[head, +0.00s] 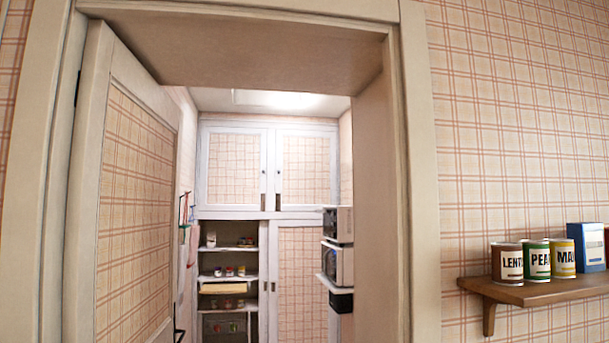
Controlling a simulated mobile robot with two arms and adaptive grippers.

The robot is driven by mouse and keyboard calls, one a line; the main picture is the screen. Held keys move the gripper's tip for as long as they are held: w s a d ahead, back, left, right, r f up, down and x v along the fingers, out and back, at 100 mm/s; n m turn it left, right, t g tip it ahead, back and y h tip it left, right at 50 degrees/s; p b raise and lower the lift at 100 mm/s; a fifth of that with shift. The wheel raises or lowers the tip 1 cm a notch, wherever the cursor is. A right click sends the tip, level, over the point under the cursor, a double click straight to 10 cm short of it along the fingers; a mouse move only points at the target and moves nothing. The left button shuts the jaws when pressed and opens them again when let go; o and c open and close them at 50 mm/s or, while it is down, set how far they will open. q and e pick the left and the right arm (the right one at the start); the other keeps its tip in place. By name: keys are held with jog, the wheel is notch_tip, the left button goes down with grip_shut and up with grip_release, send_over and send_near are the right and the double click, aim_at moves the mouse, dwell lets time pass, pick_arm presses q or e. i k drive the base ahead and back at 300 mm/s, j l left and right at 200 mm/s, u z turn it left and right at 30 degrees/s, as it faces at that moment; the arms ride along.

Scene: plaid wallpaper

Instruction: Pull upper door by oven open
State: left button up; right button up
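Through an open doorway I see a white-framed cupboard with plaid panels at the back of a small pantry. Its upper right door (306,169) and upper left door (236,168) both look shut. Small dark handles show near the middle where the two doors meet. Oven-like appliances (339,264) stand stacked on the right side, below and in front of the upper right door. Neither of my grippers is in view.
A plaid-panelled room door (135,215) stands open inward on the left of the door frame (420,200). Lower cupboard shelves (229,248) hold small items. On the right wall, a wooden shelf (530,292) carries several cans and a blue box (588,246).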

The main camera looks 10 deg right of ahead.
aim_at(306, 161)
jog(key=i, duration=4.65)
jog(key=l+z, duration=0.05)
jog(key=l, duration=0.15)
